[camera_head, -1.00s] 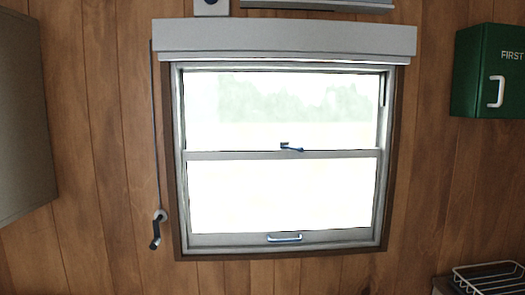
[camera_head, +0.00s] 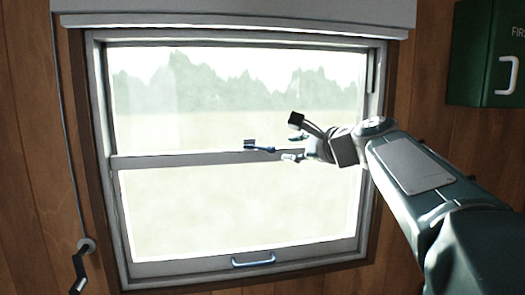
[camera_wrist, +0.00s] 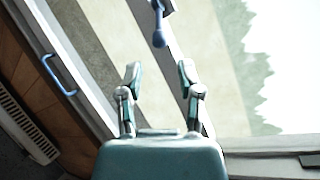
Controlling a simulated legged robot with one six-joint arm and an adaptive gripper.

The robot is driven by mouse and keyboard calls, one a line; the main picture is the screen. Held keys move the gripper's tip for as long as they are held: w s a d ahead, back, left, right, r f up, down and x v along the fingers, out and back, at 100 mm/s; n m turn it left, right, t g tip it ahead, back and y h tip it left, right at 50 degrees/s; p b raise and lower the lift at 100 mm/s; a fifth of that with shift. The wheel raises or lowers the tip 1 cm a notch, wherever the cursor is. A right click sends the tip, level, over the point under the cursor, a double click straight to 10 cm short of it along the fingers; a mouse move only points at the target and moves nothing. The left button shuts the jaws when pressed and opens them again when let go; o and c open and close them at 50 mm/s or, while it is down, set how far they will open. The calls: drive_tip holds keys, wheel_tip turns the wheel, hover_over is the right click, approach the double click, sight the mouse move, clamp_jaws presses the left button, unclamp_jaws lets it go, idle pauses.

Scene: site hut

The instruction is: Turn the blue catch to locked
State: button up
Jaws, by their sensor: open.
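The blue catch (camera_head: 259,147) sits on the window's middle rail (camera_head: 190,159), with its lever pointing right along the rail. In the wrist view the catch lever (camera_wrist: 159,36) shows at the top, ahead of the fingers and apart from them. My gripper (camera_head: 291,148) comes in from the right in the head view, just right of the lever's end. Its two fingers are spread, with nothing between them; they also show in the wrist view (camera_wrist: 159,76). Whether a fingertip touches the lever cannot be told from the head view.
A blue pull handle (camera_head: 253,260) is on the bottom rail of the lower sash, also in the wrist view (camera_wrist: 58,74). A crank (camera_head: 80,270) hangs at the left. A green first-aid box (camera_head: 485,55) is on the wall at the right. A blind housing (camera_head: 235,14) is above.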

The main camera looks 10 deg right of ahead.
sight(273, 150)
drive_tip(key=x, duration=0.9)
drive_tip(key=shift+w+a+f, duration=0.1)
drive_tip(key=shift+a, duration=0.05)
clamp_jaws()
